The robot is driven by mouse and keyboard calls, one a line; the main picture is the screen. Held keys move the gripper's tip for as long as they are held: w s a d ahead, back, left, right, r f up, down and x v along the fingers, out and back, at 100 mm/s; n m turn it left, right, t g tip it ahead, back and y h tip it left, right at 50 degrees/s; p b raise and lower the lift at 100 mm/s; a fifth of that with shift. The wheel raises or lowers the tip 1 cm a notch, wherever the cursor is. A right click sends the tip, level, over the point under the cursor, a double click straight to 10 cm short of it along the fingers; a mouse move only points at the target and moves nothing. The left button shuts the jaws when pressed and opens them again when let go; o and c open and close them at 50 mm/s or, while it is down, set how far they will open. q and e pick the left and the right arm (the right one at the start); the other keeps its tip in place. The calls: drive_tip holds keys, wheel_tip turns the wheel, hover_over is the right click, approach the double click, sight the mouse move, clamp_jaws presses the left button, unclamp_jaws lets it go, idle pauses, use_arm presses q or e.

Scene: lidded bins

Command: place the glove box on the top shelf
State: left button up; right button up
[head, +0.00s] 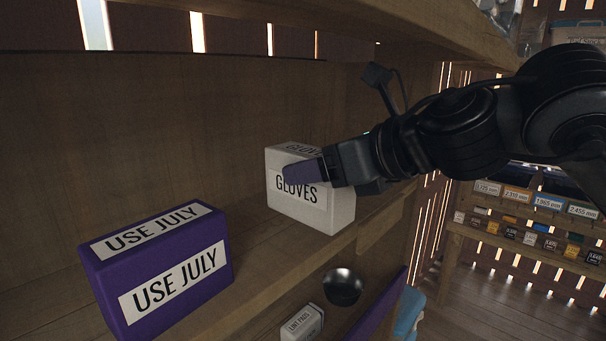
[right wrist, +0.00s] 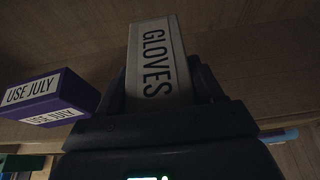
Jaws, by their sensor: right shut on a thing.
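The glove box (head: 335,208) is white with "GLOVES" in black on its front and top. In the head view it is upright at a wooden shelf (head: 258,276), near the shelf's front edge; I cannot tell whether it rests on the board. My right gripper (head: 306,178) reaches in from the right and is shut on the box, one finger across its front face. In the right wrist view the glove box (right wrist: 158,62) sits between both fingers (right wrist: 165,85). My left gripper is not in view.
A purple "USE JULY" box (head: 155,265) stands to the left on the same shelf, with a gap between. Another board (head: 400,22) runs overhead. Below are a dark round object (head: 342,286) and a white box (head: 302,325). Racks of small bins (head: 530,215) stand at the right.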

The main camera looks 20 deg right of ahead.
drive_tip(key=shift+w+a+p, duration=0.15)
drive_tip(key=shift+w+a, duration=0.15)
drive_tip(key=shift+w, duration=0.25)
drive_tip(key=shift+w+a+p, duration=0.15)
drive_tip(key=shift+w+a, duration=0.1)
drive_tip(key=shift+w, duration=0.3)
drive_tip(key=f, duration=0.2)
drive_tip(key=shift+w+f+p, duration=0.2)
drive_tip(key=shift+f+p, duration=0.2)
drive_tip(key=shift+a+f, duration=0.1)
drive_tip(key=shift+f, duration=0.25)
drive_tip(key=shift+f, duration=0.2)
drive_tip(key=o, duration=1.2)
drive_tip(key=shift+c, duration=0.2)
drive_tip(key=shift+r, duration=0.1)
